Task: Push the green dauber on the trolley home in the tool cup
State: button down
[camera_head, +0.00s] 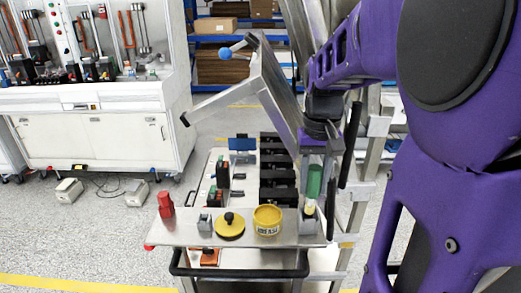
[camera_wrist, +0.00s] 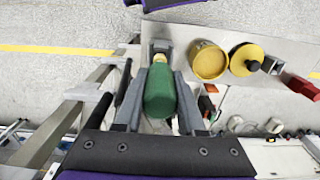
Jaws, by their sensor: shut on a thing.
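The green dauber (camera_head: 314,181) stands about upright at the right end of the trolley top (camera_head: 270,240). My gripper (camera_head: 316,170) is shut on its green handle from above; the wrist view shows the handle (camera_wrist: 160,92) between the two grey fingers (camera_wrist: 160,82). A pale yellow lower part (camera_head: 309,207) shows under the handle, at the mouth of the small grey tool cup (camera_head: 308,226). The cup also shows just beyond the handle in the wrist view (camera_wrist: 160,46). How deep the dauber sits in the cup is hidden.
Left of the cup stand a yellow grease tub (camera_head: 267,222), a yellow lid with a black knob (camera_head: 230,226), a grey block (camera_head: 204,222) and a red item (camera_head: 165,205). A metal frame (camera_head: 352,170) rises close on the right. Black breakers (camera_head: 278,170) lie behind.

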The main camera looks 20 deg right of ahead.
aim_at(315, 167)
jog(key=shift+f+b, duration=1.55)
jog(key=shift+f, duration=0.9)
jog(key=shift+c, duration=2.1)
grip_release()
notch_tip(315, 167, up, 11)
jog(key=p, duration=0.7)
jog(key=shift+f, duration=0.2)
jog(key=shift+r, duration=0.7)
